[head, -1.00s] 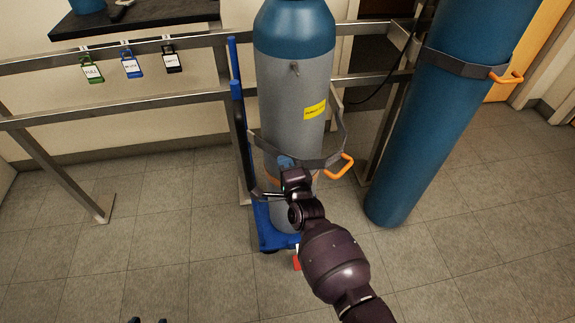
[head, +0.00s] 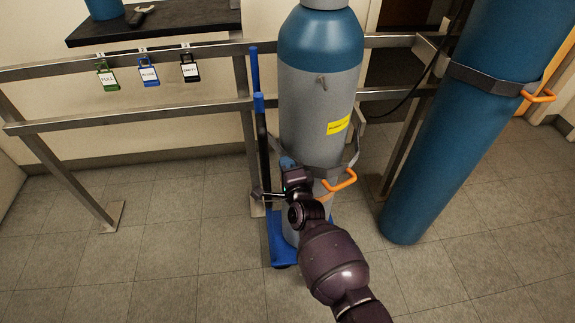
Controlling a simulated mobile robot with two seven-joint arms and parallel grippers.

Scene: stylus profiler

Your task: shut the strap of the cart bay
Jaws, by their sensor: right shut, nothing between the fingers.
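A grey gas cylinder with a blue shoulder and yellow label (head: 312,110) stands upright on a blue cart (head: 279,245). A grey strap (head: 352,158) runs round its right side to the front, with an orange handle (head: 340,182) at the front right. My right gripper (head: 287,164) is shut and empty, in front of the cylinder and left of the handle. My wrist hides part of the strap's front, so I cannot tell whether its end is fastened. A small metal piece (head: 266,195) shows at the left, beside my wrist. My left gripper is out of view.
A blue cylinder (head: 440,140) with its own strap and orange handle (head: 539,95) leans in view at the right. A metal rail (head: 180,112) runs behind, with tagged padlocks (head: 149,74) below a dark shelf (head: 160,22). The floor at left is clear.

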